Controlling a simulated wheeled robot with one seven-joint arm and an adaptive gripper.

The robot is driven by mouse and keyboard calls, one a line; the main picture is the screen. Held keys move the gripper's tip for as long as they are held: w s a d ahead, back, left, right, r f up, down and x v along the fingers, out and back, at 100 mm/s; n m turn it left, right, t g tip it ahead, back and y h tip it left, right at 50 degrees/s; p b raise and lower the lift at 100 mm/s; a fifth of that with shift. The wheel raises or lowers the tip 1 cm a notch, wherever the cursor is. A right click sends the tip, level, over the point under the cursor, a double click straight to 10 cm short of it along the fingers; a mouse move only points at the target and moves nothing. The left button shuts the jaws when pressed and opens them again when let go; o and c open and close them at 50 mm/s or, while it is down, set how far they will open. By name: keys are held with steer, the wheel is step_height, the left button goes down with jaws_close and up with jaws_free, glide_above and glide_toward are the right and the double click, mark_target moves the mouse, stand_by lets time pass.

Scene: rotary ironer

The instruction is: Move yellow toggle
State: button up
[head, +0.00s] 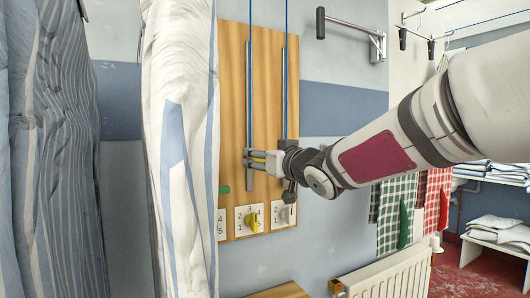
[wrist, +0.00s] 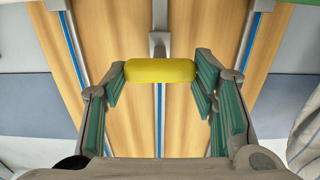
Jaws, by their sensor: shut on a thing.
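The yellow toggle (wrist: 160,70) is a short, rounded bar on a grey stem in front of the wooden board (wrist: 105,60). In the wrist view it spans the space between the two green-padded fingertips. My gripper (wrist: 160,78) is shut on it, with a pad at each end of the bar. In the head view my gripper (head: 258,160) reaches in from the right to the board's middle slide rail. Only a thin yellow strip shows there between the fingers; the rest of the toggle is hidden.
Below are a yellow dial (head: 252,222) and a grey dial (head: 288,215) on numbered white plates. A green handle (head: 224,190) shows beside the hanging striped cloth (head: 182,150) at left. A white radiator (head: 392,274) and checked towels (head: 395,210) are at right.

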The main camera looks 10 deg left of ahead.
step_height(320, 180, down, 8)
steer(key=b, duration=0.4)
steer(key=shift+r+b, duration=0.25)
steer(key=shift+b, duration=0.1)
steer(key=shift+f, duration=0.15)
steer(key=o, duration=1.7)
steer(key=v, duration=1.2)
